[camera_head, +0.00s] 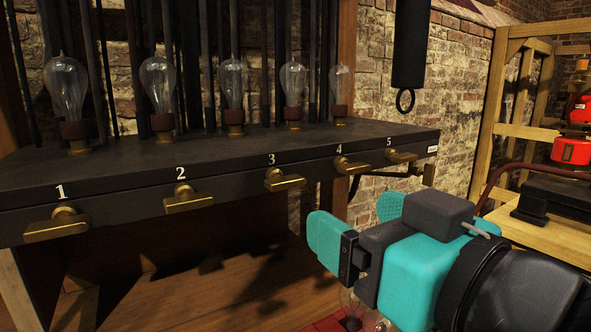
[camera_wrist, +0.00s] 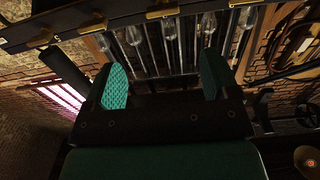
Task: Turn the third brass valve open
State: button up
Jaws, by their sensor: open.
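The third brass valve (camera_head: 284,180) sits on the front edge of a dark shelf, under the white number 3. Its bar handle lies roughly level, like the handles of valves 1 (camera_head: 57,224), 2 (camera_head: 188,199), 4 (camera_head: 352,166) and 5 (camera_head: 400,156). My gripper (camera_head: 350,226) has teal fingers and is open and empty. In the head view it is low and to the right of the third valve, apart from it. In the wrist view the open fingers (camera_wrist: 163,82) have nothing between them that they touch.
Several clear glass bulbs (camera_head: 232,84) stand on the dark shelf (camera_head: 120,140) behind the valves. A black cylinder with a ring (camera_head: 411,45) hangs at the right. A wooden frame (camera_head: 497,90) with red items (camera_head: 571,151) stands at far right. Space before the shelf looks free.

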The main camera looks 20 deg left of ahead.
aim_at(290, 182)
jog(key=p+x, duration=0.4)
jog(key=p, duration=0.1)
jog(key=p+x, duration=0.4)
jog(key=p, duration=0.2)
jog(key=p+x, duration=0.4)
jog(key=p, duration=0.1)
jog(key=shift+s+a+r, duration=0.1)
jog(key=shift+s+r, duration=0.05)
jog(key=shift+r, duration=0.2)
jog(key=shift+w+a+f+p, duration=0.35)
jog(key=shift+w+a+p, duration=0.35)
jog(key=shift+p, duration=0.35)
jog(key=shift+a, duration=0.1)
jog(key=c, duration=0.9)
